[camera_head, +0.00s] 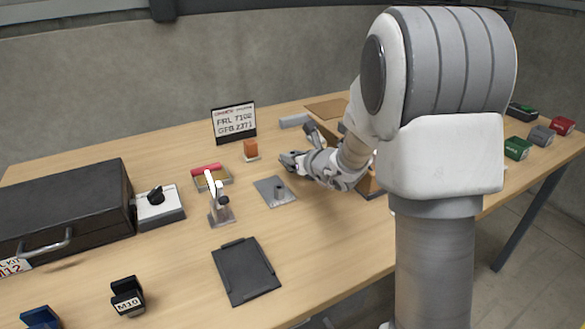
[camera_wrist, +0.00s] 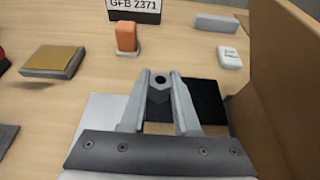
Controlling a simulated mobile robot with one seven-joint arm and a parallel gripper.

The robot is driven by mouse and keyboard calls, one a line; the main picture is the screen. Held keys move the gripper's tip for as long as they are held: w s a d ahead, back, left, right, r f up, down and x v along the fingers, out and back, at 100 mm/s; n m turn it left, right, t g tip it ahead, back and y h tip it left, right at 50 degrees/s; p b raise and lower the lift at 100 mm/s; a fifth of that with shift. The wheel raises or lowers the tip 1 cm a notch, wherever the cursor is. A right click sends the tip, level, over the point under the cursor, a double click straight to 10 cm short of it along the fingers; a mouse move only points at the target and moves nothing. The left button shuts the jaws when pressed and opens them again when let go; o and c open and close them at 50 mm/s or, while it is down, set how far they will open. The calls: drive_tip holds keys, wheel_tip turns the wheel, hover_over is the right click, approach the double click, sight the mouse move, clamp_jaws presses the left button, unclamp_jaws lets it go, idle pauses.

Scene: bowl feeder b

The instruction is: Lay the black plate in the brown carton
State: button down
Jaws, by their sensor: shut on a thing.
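My gripper (camera_wrist: 158,92) is shut on a dark grey post, with a hole in its top, that appears to belong to the black plate (camera_wrist: 206,98). The plate shows flat to the right of the fingers and partly behind them. The brown carton (camera_wrist: 285,70) stands close on the right in the wrist view, its wall beside the plate. In the head view my gripper (camera_head: 288,160) is left of the carton (camera_head: 325,110), which my arm mostly hides. I cannot make out the held plate there.
An orange block (camera_head: 250,149), a sign (camera_head: 234,123), a clamp-like tool (camera_head: 219,203) and a flat black tray (camera_head: 245,270) are on the table. A black case (camera_head: 65,210) fills the left.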

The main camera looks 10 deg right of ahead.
sight(293, 176)
drive_tip(key=shift+f+b, duration=0.6)
drive_tip(key=shift+f, duration=1.1)
drive_tip(key=shift+f, duration=0.2)
drive_tip(key=c, duration=0.6)
unclamp_jaws()
drive_tip(key=shift+c, duration=0.2)
drive_tip(key=shift+r, duration=0.15)
